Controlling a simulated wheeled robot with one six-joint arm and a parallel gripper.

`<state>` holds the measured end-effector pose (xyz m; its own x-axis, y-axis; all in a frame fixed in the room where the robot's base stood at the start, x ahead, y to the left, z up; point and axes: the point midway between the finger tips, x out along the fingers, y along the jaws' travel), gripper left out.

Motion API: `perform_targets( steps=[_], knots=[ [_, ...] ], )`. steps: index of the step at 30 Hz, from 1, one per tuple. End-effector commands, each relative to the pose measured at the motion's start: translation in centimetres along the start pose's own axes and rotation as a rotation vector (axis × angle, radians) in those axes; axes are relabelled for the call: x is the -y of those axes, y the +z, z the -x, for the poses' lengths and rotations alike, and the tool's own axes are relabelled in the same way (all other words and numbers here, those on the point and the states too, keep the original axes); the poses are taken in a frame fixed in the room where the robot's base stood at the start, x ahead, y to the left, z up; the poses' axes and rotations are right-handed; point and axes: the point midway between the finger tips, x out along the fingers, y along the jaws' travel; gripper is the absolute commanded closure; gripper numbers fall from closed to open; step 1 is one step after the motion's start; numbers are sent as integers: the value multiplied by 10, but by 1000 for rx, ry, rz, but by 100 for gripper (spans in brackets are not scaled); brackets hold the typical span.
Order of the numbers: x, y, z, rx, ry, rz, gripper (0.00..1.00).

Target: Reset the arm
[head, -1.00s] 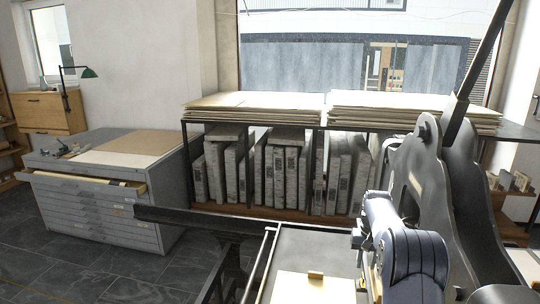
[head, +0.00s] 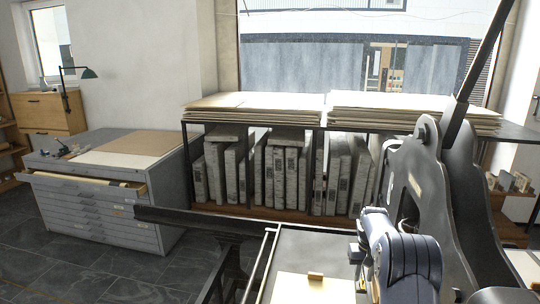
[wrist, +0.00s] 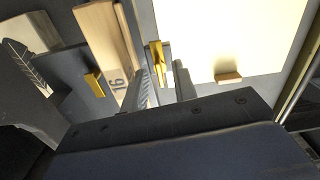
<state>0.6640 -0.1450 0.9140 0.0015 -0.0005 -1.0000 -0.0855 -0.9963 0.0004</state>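My gripper (wrist: 161,72) shows in the wrist view with its two fingers apart and no object visibly held between them. Beyond the fingertips lies the press bed (wrist: 198,68) with a pale sheet (wrist: 235,32) on it. A brass piece (wrist: 156,52) shows just past the gap between the fingers; I cannot tell its distance from them. In the head view my arm is folded at the lower right in front of the dark press frame (head: 460,205), and my gripper is hidden there.
A wooden block marked 16 (wrist: 107,45) and small wooden tabs (wrist: 95,83) lie near the fingers. The dark press bar (head: 190,219) reaches left. A grey flat-file cabinet (head: 95,215) has its top drawer open. Stone slabs (head: 285,175) fill the rack. Floor (head: 50,265) is clear at left.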

Motion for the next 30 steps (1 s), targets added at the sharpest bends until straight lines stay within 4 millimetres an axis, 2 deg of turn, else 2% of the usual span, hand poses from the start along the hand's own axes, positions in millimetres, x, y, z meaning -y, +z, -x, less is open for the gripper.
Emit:
perform_targets(
  steps=[30],
  knots=[
    [0,0,-1,0,0,823,73]
  ],
)
